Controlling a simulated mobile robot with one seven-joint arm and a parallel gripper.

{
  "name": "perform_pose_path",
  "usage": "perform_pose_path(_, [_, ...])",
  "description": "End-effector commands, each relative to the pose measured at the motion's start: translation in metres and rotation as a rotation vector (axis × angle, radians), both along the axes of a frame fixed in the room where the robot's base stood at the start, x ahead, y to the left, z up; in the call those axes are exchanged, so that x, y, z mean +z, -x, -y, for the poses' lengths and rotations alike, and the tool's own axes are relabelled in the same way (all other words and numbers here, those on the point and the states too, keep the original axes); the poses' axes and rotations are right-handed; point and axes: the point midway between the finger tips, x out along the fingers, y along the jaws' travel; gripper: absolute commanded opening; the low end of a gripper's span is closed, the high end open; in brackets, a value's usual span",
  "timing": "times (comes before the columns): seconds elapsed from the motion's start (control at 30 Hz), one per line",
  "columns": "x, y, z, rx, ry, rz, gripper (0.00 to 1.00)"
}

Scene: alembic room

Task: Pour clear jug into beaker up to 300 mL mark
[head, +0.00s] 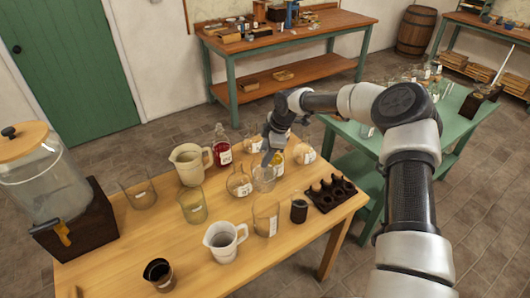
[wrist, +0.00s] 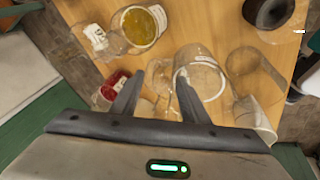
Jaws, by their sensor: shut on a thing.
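My gripper (head: 267,157) is at the far side of the wooden table, its fingers pointing down. In the wrist view my gripper (wrist: 158,85) is shut on the clear jug (wrist: 205,72), a see-through vessel beside the right finger; the exact grip is hard to make out. In the head view the clear jug (head: 264,180) is just below the fingers. I cannot tell whether it touches the table. A tall clear beaker (head: 266,217) with a white label stands nearer the front. Other clear beakers stand to the left (head: 138,190); which one is meant is unclear.
A round flask (head: 239,183), red bottle (head: 222,145), cream pitcher (head: 188,165), white jug (head: 224,240) and dark rack (head: 331,193) crowd around. A yellow-filled flask (wrist: 142,25) is close in the wrist view.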

Motion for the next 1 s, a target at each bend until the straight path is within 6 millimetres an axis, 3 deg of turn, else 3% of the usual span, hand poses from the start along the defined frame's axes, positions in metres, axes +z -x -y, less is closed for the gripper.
perform_pose_path(0.2, [0.002,0.014,0.001,0.004,-0.008,0.137,0.0])
perform_pose_path(0.87, [0.012,0.037,0.0,0.008,-0.016,0.323,0.0])
perform_pose_path(1.0, [0.007,0.036,0.001,0.001,-0.022,0.323,0.0])
